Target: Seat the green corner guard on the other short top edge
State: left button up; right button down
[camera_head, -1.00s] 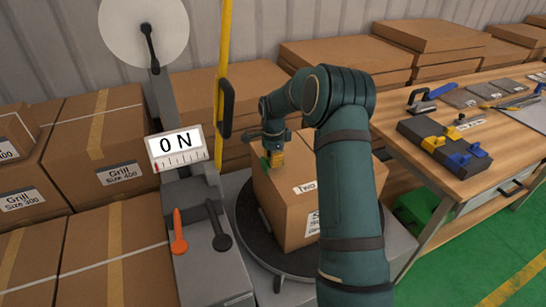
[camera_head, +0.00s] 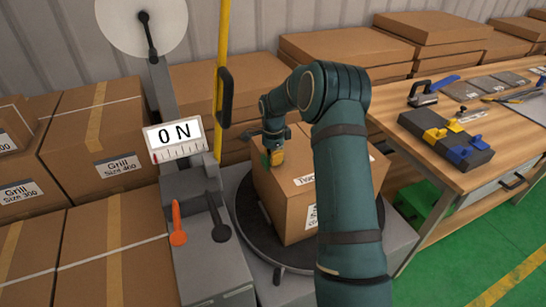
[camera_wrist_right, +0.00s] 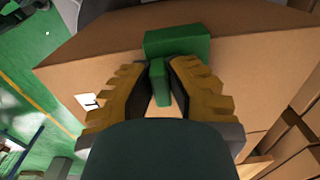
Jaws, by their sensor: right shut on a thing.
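The green corner guard (camera_wrist_right: 178,42) lies at a top edge of the cardboard box in the right wrist view. Its narrow tab (camera_wrist_right: 160,82) is between the yellow fingers of my right gripper (camera_wrist_right: 160,85), which is shut on it. The cardboard box (camera_head: 285,210) stands on the dark round turntable (camera_head: 247,222) in the head view. There, my right gripper (camera_head: 275,157) is at the box's left top edge, with a little green of the guard (camera_head: 265,160) showing. Whether the guard is fully flush on the edge cannot be told. My left gripper is not in view.
A post with a "0 N" gauge (camera_head: 174,137), an orange lever (camera_head: 177,225) and a yellow upright (camera_head: 222,60) stands left of the box. A workbench (camera_head: 420,150) with a dark block holding yellow and blue clips (camera_head: 445,138) is at the right. Stacked cartons fill the left and back.

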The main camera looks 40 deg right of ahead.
jog(key=shift+f, duration=0.15)
jog(key=c, duration=1)
grip_release()
notch_tip(320, 180, up, 12)
jog(key=shift+r, duration=0.1)
